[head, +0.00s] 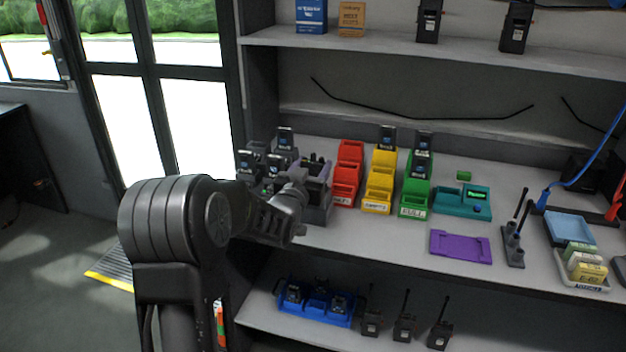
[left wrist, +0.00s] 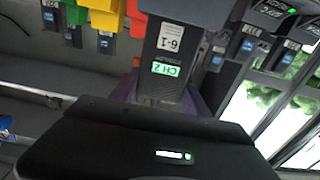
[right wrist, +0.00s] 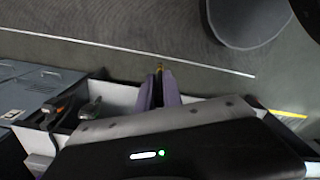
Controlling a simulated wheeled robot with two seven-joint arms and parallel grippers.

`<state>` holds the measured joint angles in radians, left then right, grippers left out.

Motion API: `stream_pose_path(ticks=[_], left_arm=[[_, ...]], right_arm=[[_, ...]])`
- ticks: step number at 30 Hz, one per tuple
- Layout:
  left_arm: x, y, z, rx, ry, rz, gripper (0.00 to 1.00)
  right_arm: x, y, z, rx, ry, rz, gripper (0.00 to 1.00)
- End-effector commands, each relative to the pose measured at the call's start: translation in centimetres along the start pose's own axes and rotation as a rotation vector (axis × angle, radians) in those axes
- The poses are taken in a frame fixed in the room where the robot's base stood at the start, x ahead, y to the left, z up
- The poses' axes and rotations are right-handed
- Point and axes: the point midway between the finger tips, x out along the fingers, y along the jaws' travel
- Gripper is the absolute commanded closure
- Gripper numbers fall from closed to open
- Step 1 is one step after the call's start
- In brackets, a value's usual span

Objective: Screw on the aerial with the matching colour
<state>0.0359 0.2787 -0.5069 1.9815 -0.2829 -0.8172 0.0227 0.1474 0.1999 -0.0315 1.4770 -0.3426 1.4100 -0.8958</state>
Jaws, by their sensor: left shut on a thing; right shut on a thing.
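My left gripper (head: 314,170) is shut at the grey charger rack (head: 318,211) in the head view. In the left wrist view its purple fingers lie on both sides of a dark grey radio (left wrist: 172,62), which carries a white label and a green CH 2 label. The top of this radio is out of view. My right gripper (right wrist: 159,92) shows only in the right wrist view. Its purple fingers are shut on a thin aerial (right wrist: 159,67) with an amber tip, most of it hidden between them. Two black aerials stand in a small holder (head: 513,249) on the counter.
Red (head: 347,172), yellow (head: 379,182) and green (head: 414,190) racks stand right of the grey one. A teal device (head: 452,206) and a purple tray (head: 461,247) lie further right. Several radios and a blue rack (head: 315,312) are on the lower shelf.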

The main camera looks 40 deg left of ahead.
Motion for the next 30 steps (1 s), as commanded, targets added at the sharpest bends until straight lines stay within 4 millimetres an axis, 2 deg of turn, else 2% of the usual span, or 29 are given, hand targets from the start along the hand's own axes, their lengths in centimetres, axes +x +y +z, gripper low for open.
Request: stream_pose_path(ticks=[5, 8, 18, 21, 25, 30], left_arm=[[0.0, 0.0, -0.7, -0.001, 0.004, 0.000, 1.00], [0.0, 0.0, -1.8, -0.002, 0.006, 0.000, 1.00], [0.0, -0.1, -8.0, -0.002, 0.007, -0.001, 1.00], [0.0, 0.0, -9.2, -0.002, 0.006, 0.000, 1.00], [0.0, 0.0, -10.1, -0.001, 0.004, 0.000, 1.00], [0.0, 0.0, -10.2, -0.001, 0.003, 0.000, 1.00]], right_arm=[[0.0, 0.0, 0.0, 0.000, 0.000, 0.000, 1.00], [-0.1, 0.0, 0.0, 0.000, 0.000, 0.000, 1.00], [-0.1, 0.0, 0.0, 0.000, 0.000, 0.000, 1.00], [-0.1, 0.0, 0.0, 0.000, 0.000, 0.000, 1.00], [-0.1, 0.0, 0.0, 0.000, 0.000, 0.000, 1.00], [-0.1, 0.0, 0.0, 0.000, 0.000, 0.000, 1.00]])
